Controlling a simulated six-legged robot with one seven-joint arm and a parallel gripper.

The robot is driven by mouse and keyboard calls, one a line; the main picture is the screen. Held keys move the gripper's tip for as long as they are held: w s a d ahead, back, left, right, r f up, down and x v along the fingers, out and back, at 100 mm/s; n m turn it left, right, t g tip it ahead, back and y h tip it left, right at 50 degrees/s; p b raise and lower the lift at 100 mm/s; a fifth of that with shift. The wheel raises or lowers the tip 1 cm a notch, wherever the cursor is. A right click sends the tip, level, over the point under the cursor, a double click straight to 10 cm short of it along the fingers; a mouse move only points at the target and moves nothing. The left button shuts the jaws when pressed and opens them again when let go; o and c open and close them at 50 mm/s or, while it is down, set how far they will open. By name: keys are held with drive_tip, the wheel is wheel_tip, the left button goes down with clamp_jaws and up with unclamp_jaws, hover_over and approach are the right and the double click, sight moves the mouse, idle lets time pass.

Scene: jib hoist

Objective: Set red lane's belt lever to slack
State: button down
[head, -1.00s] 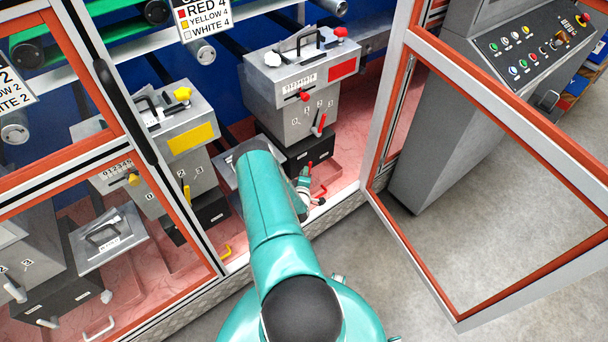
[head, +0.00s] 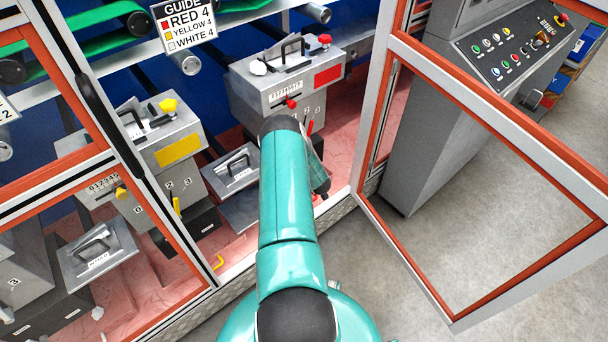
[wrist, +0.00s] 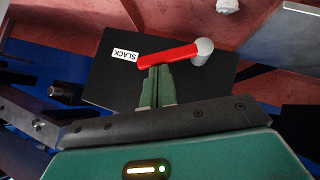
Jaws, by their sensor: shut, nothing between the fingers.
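The red belt lever (wrist: 168,55) shows in the wrist view on a black box (wrist: 100,84). Its grey round pivot (wrist: 202,50) is at the right, and the red handle points left, toward a white label reading SLACK (wrist: 124,55). My gripper (wrist: 158,70) is shut and empty. Its green fingertips are at the handle's near edge, touching or very close; I cannot tell which.
The yellow lane's unit (head: 183,130) stands to the left. An open orange-framed door (head: 470,120) and a grey control console (head: 440,130) are at the right. Orange and silver frame posts edge the opening. The floor in front of the console is clear.

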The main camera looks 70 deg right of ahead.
drive_tip(key=shift+s+d+f+y, duration=0.35)
drive_tip(key=shift+d+f+y, duration=0.05)
drive_tip(key=shift+d+f, duration=0.3)
idle(0.4)
drive_tip(key=shift+w+r, duration=0.1)
drive_tip(key=shift+r, duration=0.05)
